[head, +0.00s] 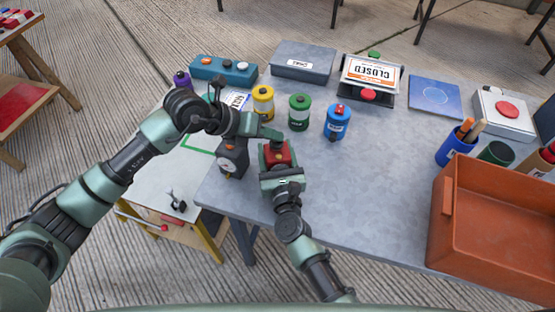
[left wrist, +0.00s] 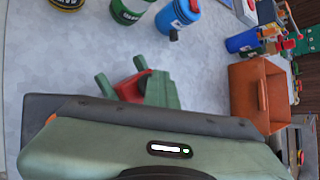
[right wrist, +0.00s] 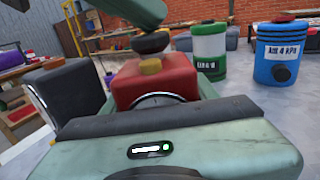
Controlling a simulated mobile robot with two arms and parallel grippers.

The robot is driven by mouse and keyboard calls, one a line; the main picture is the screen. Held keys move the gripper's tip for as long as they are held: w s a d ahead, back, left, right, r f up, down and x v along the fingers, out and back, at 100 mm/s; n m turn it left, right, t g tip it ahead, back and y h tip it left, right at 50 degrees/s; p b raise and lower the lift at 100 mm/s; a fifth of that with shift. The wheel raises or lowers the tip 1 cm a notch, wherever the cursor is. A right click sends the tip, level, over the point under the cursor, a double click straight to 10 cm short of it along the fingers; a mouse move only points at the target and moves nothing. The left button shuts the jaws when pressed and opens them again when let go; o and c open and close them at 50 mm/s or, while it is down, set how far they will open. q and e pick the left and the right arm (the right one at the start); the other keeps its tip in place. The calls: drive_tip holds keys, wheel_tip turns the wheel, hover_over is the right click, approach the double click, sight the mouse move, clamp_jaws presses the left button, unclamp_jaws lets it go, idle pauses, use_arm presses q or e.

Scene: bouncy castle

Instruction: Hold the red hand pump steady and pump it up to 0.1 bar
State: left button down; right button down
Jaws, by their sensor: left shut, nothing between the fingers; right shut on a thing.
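The red hand pump (head: 278,157) stands near the table's front edge. My right gripper (head: 278,153) is shut on its red body, with a green finger on either side. In the right wrist view the red pump body (right wrist: 155,82) has a round dial, partly hidden and unreadable, and a yellow and black knob (right wrist: 150,65) on top. My left gripper (head: 272,133) is shut and empty just above the pump. Its green tip (right wrist: 125,15) is right over the knob; I cannot tell whether they touch. The pump's red top (left wrist: 132,87) also shows in the left wrist view.
A dark box with a gauge (head: 232,160) stands left of the pump. Yellow (head: 263,102), green (head: 299,112) and blue (head: 337,122) canisters stand behind. An orange bin (head: 490,225) is at right. The table between pump and bin is clear.

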sight(271, 143)
use_arm(q)
drive_tip(key=shift+s+a+r+y, duration=0.1)
drive_tip(key=shift+a+r+y, duration=0.1)
drive_tip(key=shift+r, duration=0.55)
drive_tip(key=shift+s+a+r+y, duration=0.1)
drive_tip(key=shift+a+r, duration=0.1)
drive_tip(key=shift+r, duration=0.55)
drive_tip(key=shift+d+r, duration=0.15)
drive_tip(key=shift+r, duration=0.3)
drive_tip(key=shift+r, duration=0.1)
idle(1.0)
